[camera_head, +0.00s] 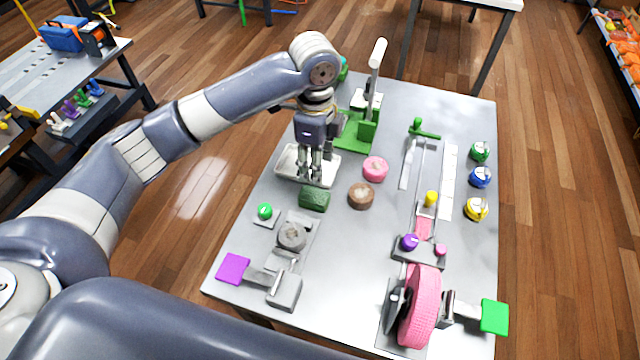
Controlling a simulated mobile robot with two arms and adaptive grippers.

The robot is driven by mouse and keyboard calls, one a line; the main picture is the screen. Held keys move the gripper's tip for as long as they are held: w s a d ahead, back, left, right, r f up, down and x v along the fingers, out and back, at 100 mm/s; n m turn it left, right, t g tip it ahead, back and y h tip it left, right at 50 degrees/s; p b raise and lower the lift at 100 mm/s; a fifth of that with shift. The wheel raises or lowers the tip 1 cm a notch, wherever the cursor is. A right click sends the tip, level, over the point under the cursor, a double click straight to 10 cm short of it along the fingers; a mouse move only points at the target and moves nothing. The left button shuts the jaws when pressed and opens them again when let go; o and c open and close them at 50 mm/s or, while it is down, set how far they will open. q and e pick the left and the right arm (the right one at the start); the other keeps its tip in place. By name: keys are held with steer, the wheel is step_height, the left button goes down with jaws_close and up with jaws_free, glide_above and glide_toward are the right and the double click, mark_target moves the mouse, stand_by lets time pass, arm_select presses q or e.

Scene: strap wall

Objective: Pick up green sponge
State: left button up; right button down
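The green sponge (314,198), a dark green block, lies on the grey table just in front of a white tray. My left gripper (311,178) points down over the tray, just behind the sponge in the picture. Its two fingers show a narrow gap with nothing seen between them. I cannot tell its exact height above the table, and it does not appear to hold the sponge. My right gripper is out of view.
The white tray (291,164) is partly hidden by my gripper. Pink (375,169) and brown (361,196) round pieces lie right of the sponge. A green-based press stand (356,132) is behind. A grey-disc fixture (291,237) and pink wheel (421,305) stand nearer.

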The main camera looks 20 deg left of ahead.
mark_target(314, 195)
arm_select(q)
steer(key=shift+s+f, duration=0.2)
steer(key=shift+f, duration=0.45)
steer(key=shift+s+f, duration=0.2)
steer(key=shift+f, duration=0.4)
steer(key=shift+s+a+f+p, duration=0.1)
steer(key=shift+s+f+p, duration=0.1)
steer(key=shift+f, duration=0.25)
steer(key=shift+s+f+p, duration=0.1)
steer(key=shift+f+p, duration=0.05)
steer(key=shift+f, duration=0.25)
steer(key=shift+w+f, duration=0.1)
steer(key=shift+f, duration=0.15)
step_height(314, 195, down, 5)
steer(key=shift+a+p, duration=0.1)
steer(key=shift+p, duration=0.75)
steer(key=shift+w+f, duration=0.1)
steer(key=shift+f, duration=0.05)
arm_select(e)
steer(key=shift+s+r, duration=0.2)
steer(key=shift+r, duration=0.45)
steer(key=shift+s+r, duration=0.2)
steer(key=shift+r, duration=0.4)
arm_select(q)
steer(key=shift+c, duration=0.6)
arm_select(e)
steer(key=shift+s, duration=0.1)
